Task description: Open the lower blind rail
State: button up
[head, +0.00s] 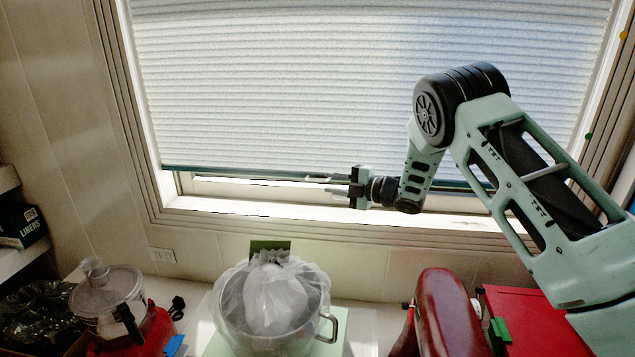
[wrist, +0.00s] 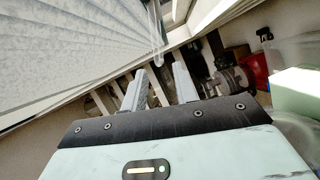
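A pale pleated blind (head: 330,90) covers most of the window, and its thin dark lower rail (head: 235,171) hangs a little above the sill. A bright strip shows below the rail. My gripper (head: 322,184) is at the rail's middle, pointing left, its fingers level with the rail or just below it. In the wrist view the two grey fingers (wrist: 160,86) are apart with nothing seen between them. The blind (wrist: 70,50) fills the upper left there. I cannot tell whether a finger touches the rail.
The window sill (head: 240,207) runs under my gripper. Below stand a large pot (head: 235,335) with a white bag, a lidded clear container (head: 105,295), a dark red appliance (head: 447,310) and a red box (head: 525,318). Shelves are at far left.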

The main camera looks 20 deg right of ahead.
aim_at(320, 180)
jog(key=shift+x, duration=2.75)
grip_shut()
